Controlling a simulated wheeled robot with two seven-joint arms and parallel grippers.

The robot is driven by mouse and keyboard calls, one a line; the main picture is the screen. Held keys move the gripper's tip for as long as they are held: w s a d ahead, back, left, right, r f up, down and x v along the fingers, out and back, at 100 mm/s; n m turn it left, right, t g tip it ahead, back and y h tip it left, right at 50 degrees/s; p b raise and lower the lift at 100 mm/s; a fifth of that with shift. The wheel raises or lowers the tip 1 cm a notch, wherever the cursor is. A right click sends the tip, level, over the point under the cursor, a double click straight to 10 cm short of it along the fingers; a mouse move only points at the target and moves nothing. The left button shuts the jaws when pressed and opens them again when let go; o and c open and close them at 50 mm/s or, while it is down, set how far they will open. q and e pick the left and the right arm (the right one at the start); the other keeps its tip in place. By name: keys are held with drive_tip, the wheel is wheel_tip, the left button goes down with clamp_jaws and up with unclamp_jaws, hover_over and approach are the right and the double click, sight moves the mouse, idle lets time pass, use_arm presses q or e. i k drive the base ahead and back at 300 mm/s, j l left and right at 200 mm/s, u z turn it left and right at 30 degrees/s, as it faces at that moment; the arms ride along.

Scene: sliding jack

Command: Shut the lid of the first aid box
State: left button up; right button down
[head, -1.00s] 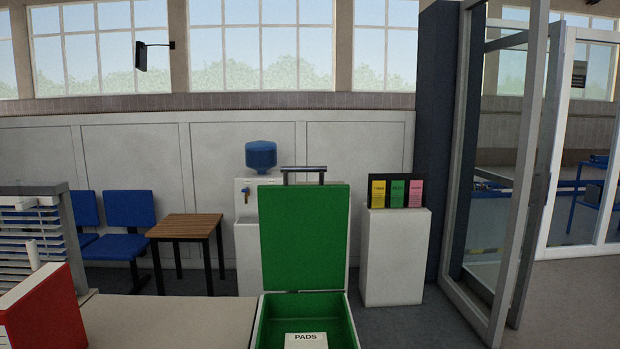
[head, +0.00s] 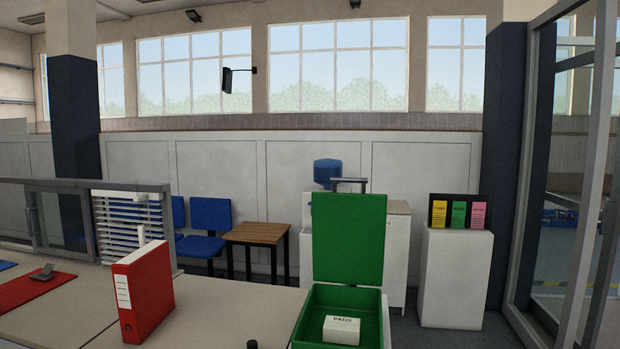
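The first aid box (head: 300,330) is a green open case at the bottom, right of the middle, on the counter. Its green lid (head: 349,238) stands upright at the back of the box, with a dark handle (head: 349,181) above its top edge. A white pack marked PADS (head: 341,330) lies inside the box. Neither of my grippers shows in the head view.
A red binder (head: 145,292) stands on the beige counter (head: 215,315) left of the box. Further left are a red mat (head: 30,291) and a slatted rack (head: 130,225). A white pedestal (head: 455,277) stands behind at right.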

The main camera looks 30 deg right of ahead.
sight(349, 229)
drive_tip(key=l+u, duration=0.35)
drive_tip(key=u, duration=0.15)
drive_tip(key=l+u, duration=0.35)
drive_tip(key=u, duration=0.15)
drive_tip(key=k+l+u, duration=0.15)
drive_tip(key=l+u, duration=0.15)
drive_tip(key=u, duration=0.2)
